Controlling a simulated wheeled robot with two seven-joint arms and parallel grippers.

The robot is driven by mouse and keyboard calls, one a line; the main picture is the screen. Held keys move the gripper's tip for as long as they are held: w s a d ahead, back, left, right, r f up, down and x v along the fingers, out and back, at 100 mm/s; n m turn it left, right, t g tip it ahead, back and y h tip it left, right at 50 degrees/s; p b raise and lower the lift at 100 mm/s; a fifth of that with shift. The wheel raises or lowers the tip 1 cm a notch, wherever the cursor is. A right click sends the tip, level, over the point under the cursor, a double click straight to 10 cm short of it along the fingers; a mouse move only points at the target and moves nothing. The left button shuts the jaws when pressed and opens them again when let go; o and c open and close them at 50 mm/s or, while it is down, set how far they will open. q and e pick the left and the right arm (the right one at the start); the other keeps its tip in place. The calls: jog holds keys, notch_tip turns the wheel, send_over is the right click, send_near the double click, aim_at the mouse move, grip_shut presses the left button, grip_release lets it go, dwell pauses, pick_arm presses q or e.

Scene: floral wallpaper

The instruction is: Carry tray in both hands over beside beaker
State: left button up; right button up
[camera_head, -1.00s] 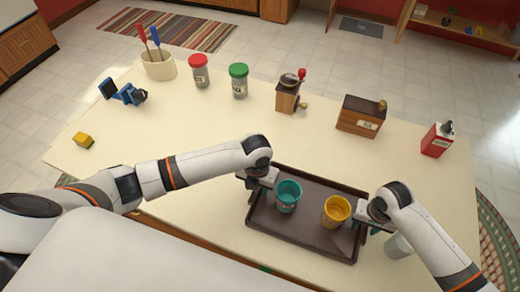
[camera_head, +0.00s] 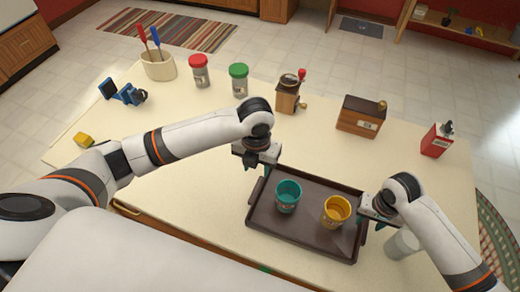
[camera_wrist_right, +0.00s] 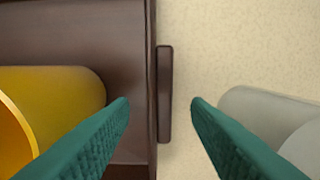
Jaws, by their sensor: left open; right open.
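The dark brown tray (camera_head: 290,240) lies on the table, with a teal cup (camera_head: 288,197) and a yellow cup (camera_head: 336,211) standing in it. A pale grey cup-like vessel (camera_head: 402,245), possibly the beaker, stands just right of the tray, partly hidden by my right arm. My left gripper (camera_head: 259,167) is open and empty, above the tray's far left corner. My right gripper (camera_head: 377,220) is open at the tray's right side. In the right wrist view, the tray's right handle (camera_wrist_right: 164,95) lies between the open fingertips (camera_wrist_right: 161,105), not clasped.
A coffee grinder (camera_head: 289,95), a wooden box (camera_head: 361,117) and a red tin (camera_head: 437,140) stand along the far side. Red-lidded (camera_head: 199,72) and green-lidded (camera_head: 238,80) jars stand farther left. The table's middle left is mostly clear beyond my left arm.

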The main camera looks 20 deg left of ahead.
notch_tip(320, 180, up, 8)
dwell(0.8)
